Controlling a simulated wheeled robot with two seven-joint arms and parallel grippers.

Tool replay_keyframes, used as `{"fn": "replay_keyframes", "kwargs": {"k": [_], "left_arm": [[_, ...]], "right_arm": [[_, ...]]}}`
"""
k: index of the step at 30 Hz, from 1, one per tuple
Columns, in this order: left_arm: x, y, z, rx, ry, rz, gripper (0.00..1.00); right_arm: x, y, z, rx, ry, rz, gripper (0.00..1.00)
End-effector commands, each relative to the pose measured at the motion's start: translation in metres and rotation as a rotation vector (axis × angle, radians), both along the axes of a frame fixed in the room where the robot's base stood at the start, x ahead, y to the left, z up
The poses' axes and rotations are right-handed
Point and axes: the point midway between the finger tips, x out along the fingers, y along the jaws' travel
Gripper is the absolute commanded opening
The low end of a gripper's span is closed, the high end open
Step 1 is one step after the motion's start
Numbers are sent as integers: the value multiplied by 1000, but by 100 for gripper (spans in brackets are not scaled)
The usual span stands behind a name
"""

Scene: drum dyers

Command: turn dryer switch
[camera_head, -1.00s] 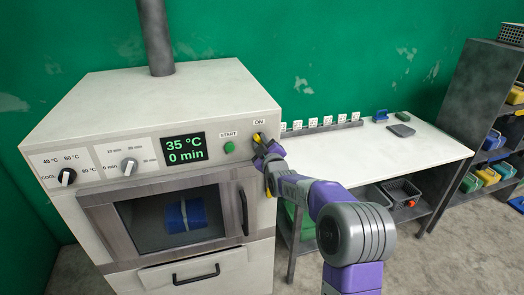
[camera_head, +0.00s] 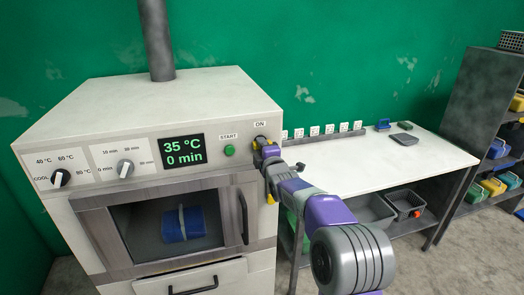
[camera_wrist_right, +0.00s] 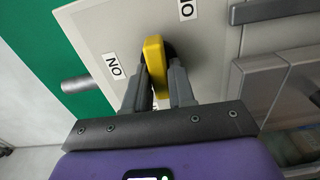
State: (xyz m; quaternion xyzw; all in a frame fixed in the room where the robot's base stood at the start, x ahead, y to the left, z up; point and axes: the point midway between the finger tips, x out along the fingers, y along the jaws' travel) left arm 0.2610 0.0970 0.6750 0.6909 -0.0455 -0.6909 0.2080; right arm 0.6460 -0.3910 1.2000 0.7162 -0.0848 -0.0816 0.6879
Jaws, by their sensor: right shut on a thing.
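The dryer (camera_head: 145,105) is a white cabinet with a control panel on its front. Its yellow and black power switch (camera_wrist_right: 154,67) sits at the right end of the panel, under an ON label (camera_head: 261,125). My right gripper (camera_head: 262,145) is at this switch, and in the right wrist view its two fingers (camera_wrist_right: 160,85) are closed on either side of the yellow handle. In the head view the gripper hides part of the switch. The display (camera_head: 183,150) is lit and reads 35 °C and 0 min. My left gripper is not in view.
A green START button (camera_head: 229,150), a time knob (camera_head: 125,169) and a temperature knob (camera_head: 60,178) are on the panel. The dryer door (camera_head: 90,220) is shut, with a blue item behind its glass. A white table (camera_head: 400,150) stands right, its top mostly clear.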

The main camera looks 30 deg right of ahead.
Motion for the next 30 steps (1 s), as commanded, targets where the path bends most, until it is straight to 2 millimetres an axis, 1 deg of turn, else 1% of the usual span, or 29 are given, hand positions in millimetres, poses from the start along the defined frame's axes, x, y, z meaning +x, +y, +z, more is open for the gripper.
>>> {"fn": "replay_keyframes", "kwargs": {"k": [6,20,21,24,30], "left_arm": [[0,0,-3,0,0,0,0],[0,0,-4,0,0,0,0],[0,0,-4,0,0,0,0],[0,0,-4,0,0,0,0],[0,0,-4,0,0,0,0]], "right_arm": [[0,0,0,-47,9,1,0],[0,0,0,-59,12,0,0],[0,0,0,-58,12,0,30],[0,0,0,-57,13,0,45],[0,0,0,-56,12,0,45]]}}
